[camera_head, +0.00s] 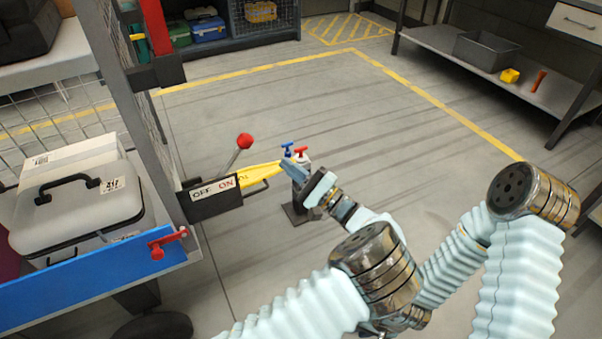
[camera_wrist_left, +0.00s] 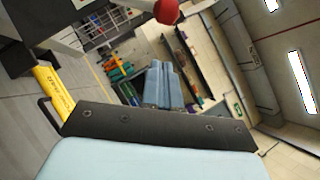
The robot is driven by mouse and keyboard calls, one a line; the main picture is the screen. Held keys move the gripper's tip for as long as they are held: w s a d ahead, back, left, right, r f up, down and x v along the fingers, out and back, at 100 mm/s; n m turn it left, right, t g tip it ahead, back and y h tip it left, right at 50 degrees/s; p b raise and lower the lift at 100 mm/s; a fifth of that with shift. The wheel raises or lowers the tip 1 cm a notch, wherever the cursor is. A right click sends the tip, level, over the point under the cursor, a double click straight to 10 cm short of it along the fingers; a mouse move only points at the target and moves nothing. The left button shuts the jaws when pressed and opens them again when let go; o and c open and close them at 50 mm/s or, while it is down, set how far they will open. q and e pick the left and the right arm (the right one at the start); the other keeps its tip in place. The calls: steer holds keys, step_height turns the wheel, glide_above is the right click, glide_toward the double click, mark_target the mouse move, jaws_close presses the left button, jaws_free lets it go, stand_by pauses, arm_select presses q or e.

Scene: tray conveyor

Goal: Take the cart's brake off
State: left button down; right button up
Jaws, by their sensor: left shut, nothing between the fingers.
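The cart (camera_head: 145,130) stands at the left of the head view. On its near corner post is a dark brake box with a white OFF/ON label (camera_head: 212,190), OFF on the left and ON on the right. A grey lever with a red knob (camera_head: 245,141) rises behind the box and leans right, to the ON side. The knob also shows at the top of the left wrist view (camera_wrist_left: 166,11). My left gripper (camera_head: 288,172) is shut and empty, to the right of the knob and apart from it. Its blue fingers (camera_wrist_left: 165,84) show together in the wrist view. My right gripper is out of view.
A yellow lettered bar (camera_head: 255,176) with a dark handle sticks out right of the brake box, close to my left fingers. Blue and red taps (camera_head: 300,153) stand just behind the gripper. A grey case (camera_head: 80,210) sits on the cart. The floor beyond is clear.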

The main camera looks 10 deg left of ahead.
arm_select(q)
steer(key=a+r+p, duration=0.1)
steer(key=a+r, duration=0.3)
steer(key=a, duration=0.2)
steer(key=shift+w+a, duration=0.15)
steer(key=shift+w, duration=0.1)
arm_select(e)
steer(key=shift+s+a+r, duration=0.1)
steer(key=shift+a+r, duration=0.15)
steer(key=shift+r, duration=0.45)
